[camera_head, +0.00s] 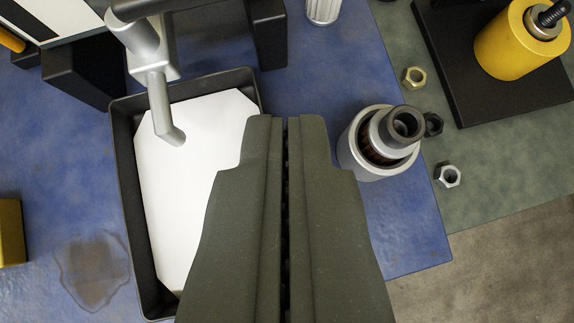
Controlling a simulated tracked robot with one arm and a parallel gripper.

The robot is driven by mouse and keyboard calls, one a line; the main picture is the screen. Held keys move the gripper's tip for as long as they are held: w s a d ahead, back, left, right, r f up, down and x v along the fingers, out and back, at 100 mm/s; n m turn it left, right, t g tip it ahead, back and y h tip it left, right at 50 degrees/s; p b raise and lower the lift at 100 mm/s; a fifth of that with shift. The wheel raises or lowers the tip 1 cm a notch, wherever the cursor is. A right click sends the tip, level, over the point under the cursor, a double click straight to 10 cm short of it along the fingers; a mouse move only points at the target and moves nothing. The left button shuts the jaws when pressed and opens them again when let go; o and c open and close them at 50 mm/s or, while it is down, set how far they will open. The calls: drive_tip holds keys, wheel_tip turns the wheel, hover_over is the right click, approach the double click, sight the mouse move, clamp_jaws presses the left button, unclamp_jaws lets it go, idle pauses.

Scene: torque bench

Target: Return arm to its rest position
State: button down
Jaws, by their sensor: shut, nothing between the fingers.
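My gripper (287,122) reaches up from the bottom edge in the middle of the view. Its two dark grey-green fingers lie side by side with only a thin dark line between them, and they hold nothing. It hides part of the blue bench mat (405,225) and the right side of a black tray (125,180). No marked rest place for the arm shows in this view.
A silver cylinder with a dark socket (350,158) stands close right of my fingertips. A grey metal spout (160,105) overhangs the tray's white insert (180,215). A brass nut (413,77), a steel nut (447,174) and a yellow cylinder (510,48) are further right.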

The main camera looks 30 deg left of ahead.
drive_tip(key=shift+d+v, duration=0.15)
drive_tip(key=shift+v, duration=0.7)
drive_tip(key=shift+d+v, duration=0.15)
drive_tip(key=shift+v, duration=0.7)
